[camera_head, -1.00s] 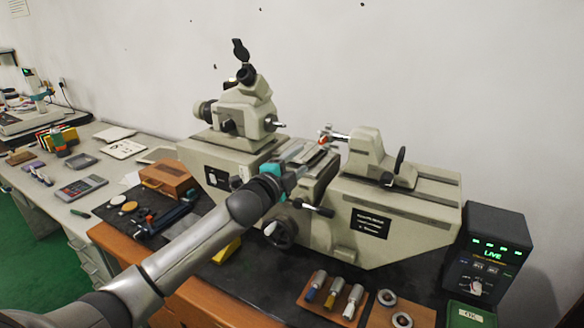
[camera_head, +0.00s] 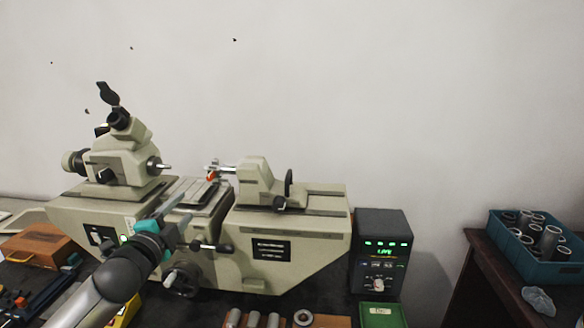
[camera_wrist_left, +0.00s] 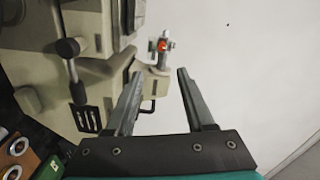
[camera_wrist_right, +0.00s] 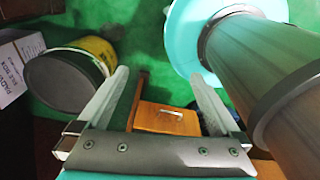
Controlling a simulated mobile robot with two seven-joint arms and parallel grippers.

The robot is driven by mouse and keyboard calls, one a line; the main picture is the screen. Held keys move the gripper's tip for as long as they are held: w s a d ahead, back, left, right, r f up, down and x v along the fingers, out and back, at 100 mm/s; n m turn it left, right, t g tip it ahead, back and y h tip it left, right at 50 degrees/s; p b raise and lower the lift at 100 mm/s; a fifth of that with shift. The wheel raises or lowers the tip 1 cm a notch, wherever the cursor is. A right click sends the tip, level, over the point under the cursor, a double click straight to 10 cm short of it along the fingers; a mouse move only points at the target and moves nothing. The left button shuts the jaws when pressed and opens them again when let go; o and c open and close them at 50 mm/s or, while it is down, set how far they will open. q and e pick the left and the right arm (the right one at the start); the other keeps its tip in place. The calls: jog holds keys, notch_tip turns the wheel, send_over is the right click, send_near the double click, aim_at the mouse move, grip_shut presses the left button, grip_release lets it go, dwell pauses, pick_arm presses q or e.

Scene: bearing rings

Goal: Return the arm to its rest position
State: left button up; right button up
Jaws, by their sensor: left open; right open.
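My left arm (camera_head: 95,292) comes in from the lower left of the head view. My left gripper (camera_head: 172,212) is in front of the beige measuring machine (camera_head: 315,232), near its middle stage. In the left wrist view the left gripper (camera_wrist_left: 160,74) has its fingers apart with nothing held between them; part of the machine and its orange-tipped spindle (camera_wrist_left: 162,45) lie beyond. My right gripper (camera_wrist_right: 158,75) shows only in the right wrist view, fingers apart and empty, above a wooden drawer front (camera_wrist_right: 165,118) and green floor.
A control box (camera_head: 383,255) with a lit display stands right of the machine. A blue-green crate of rings (camera_head: 530,265) sits on a dark table at the right.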

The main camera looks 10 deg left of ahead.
pick_arm(q)
jog(key=s+d+f+n+g, duration=0.3)
jog(key=s+d+f, duration=0.25)
jog(key=f, duration=0.25)
jog(key=s+d+f+n+g, duration=0.3)
jog(key=s+d+f+n, duration=0.1)
jog(key=s+f, duration=0.35)
jog(key=s+d+f+n+g, duration=0.2)
jog(key=s+d+g, duration=0.1)
jog(key=s, duration=0.4)
jog(key=s+d+f+n+g+h, duration=0.1)
jog(key=s+d+f+n+g, duration=0.15)
jog(key=s, duration=0.55)
jog(key=s+d+f+n+g, duration=0.2)
jog(key=s+d+f+g, duration=0.1)
jog(key=s, duration=0.4)
notch_tip(320, 180, down, 26)
jog(key=s+b, duration=0.1)
jog(key=b, duration=0.5)
jog(key=s+a+f+g+b, duration=0.1)
jog(key=s+f+b, duration=0.1)
jog(key=s+f, duration=0.6)
jog(key=s+a+f+m+g+b, duration=0.1)
jog(key=s+a+f+b, duration=0.1)
jog(key=s+f, duration=0.5)
notch_tip(320, 180, down, 6)
jog(key=shift+s+r+b, duration=0.15)
jog(key=shift+s+b, duration=0.25)
jog(key=shift+b, duration=0.15)
